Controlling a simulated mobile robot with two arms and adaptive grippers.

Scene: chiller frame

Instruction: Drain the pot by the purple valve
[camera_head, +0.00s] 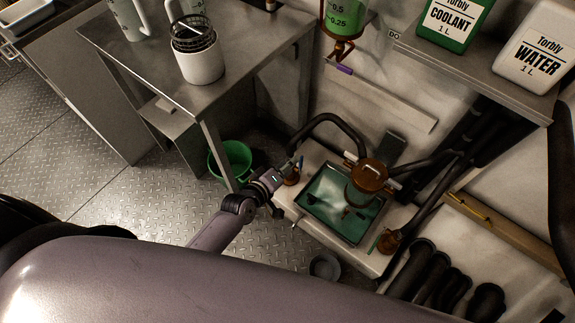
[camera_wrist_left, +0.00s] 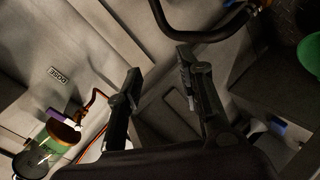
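The graduated pot (camera_head: 343,15) with green liquid hangs on the wall at the top of the head view, cut off by the frame edge. A copper outlet (camera_head: 341,48) is under it, and the purple valve (camera_head: 345,71) handle sits just below. In the left wrist view the purple valve (camera_wrist_left: 56,114) is at the lower left, beside the green pot (camera_wrist_left: 64,132). My left gripper (camera_head: 284,176) is low, beside the blue-handled copper fitting, well away from the purple valve. Its fingers (camera_wrist_left: 160,65) are apart with nothing between them. My right gripper is not in view.
A tank (camera_head: 318,205) of green liquid with a copper unit (camera_head: 370,176) and black hoses stands below the pot. A steel table (camera_head: 240,75) holds a white cup (camera_head: 201,63). A green bucket (camera_head: 233,158) is on the floor. Coolant (camera_head: 452,22) and water (camera_head: 535,52) jugs stand on a shelf.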

